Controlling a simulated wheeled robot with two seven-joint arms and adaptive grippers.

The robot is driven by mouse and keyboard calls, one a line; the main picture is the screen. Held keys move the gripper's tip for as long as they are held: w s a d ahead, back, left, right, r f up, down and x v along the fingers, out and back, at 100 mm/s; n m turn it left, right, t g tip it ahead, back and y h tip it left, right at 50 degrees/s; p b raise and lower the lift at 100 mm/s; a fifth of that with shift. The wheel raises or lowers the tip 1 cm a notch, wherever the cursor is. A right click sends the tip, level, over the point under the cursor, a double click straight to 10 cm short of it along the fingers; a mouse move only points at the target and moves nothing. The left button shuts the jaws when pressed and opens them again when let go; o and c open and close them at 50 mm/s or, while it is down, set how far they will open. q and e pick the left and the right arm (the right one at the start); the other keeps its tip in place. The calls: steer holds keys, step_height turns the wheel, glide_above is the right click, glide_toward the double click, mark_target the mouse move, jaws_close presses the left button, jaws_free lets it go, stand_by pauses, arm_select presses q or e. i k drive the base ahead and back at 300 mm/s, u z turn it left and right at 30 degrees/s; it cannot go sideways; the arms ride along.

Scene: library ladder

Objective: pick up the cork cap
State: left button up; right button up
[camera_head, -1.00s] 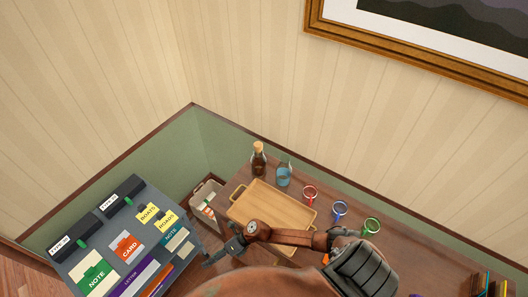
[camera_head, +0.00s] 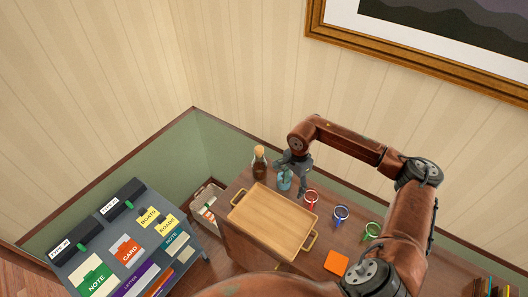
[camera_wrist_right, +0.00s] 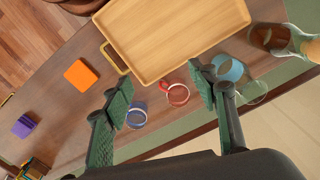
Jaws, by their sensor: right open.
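The cork cap (camera_head: 260,150) sits in the mouth of a brown bottle (camera_head: 260,170) standing on the table behind the tray. My right gripper (camera_head: 292,184) is just right of the bottle, in front of or over the blue glass, and apart from the cap. My left gripper is not in view.
A wooden tray (camera_head: 270,222) with handles fills the table's left part. The blue glass (camera_head: 284,180) stands close to the bottle. An orange block (camera_head: 336,262) lies near the tray.

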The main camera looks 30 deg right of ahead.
mark_target(258, 150)
steer(key=u, duration=0.05)
steer(key=i, duration=1)
steer(key=z, duration=0.05)
